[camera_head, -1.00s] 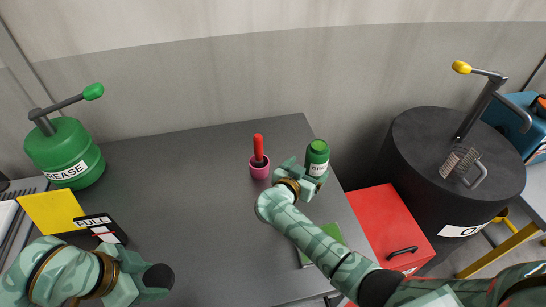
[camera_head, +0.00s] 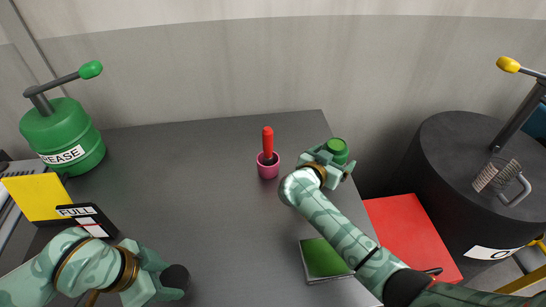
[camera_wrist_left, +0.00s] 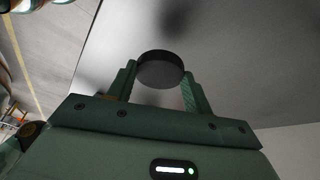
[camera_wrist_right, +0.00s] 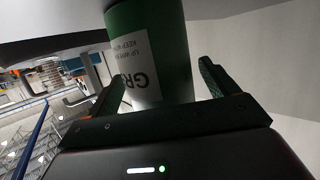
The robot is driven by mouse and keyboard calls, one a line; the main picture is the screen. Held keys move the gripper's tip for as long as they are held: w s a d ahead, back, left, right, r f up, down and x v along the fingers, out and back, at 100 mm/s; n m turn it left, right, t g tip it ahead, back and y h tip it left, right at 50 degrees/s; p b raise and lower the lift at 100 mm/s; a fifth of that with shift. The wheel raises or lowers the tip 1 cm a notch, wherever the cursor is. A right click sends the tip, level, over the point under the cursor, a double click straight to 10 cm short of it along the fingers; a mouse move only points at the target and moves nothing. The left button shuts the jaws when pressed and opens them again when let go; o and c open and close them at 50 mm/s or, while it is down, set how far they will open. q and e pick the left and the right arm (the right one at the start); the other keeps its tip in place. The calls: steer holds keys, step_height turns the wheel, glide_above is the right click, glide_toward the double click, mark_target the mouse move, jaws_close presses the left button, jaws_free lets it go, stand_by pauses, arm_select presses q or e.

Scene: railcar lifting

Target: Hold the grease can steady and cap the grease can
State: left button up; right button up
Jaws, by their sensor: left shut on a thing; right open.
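The grease can (camera_head: 336,147) is a small green can near the table's far right corner. My left gripper (camera_head: 166,282) is shut on a round black cap (camera_wrist_left: 160,69), held at the front left, well apart from the can. The cap also shows in the head view (camera_head: 176,279).
A large green grease pump (camera_head: 62,135) stands at the back left. A pink cup (camera_head: 268,171) with a red-handled tool stands left of the can. A green pad (camera_head: 322,258), red box (camera_head: 408,235) and black drum (camera_head: 440,170) are to the right. The table's middle is clear.

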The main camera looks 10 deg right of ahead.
arm_select(q)
steer(key=shift+w+d+f, duration=0.15)
steer(key=shift+f, duration=0.2)
arm_select(e)
steer(key=shift+w+d+f, duration=0.2)
steer(key=shift+d, duration=0.05)
steer(key=shift+r, duration=0.1)
arm_select(q)
steer(key=shift+r, duration=0.15)
arm_select(e)
steer(key=shift+s+a+r, duration=0.1)
steer(key=shift+s+r, duration=0.05)
steer(key=shift+r, duration=0.05)
steer(key=shift+f, duration=0.1)
steer(key=c, duration=1.3)
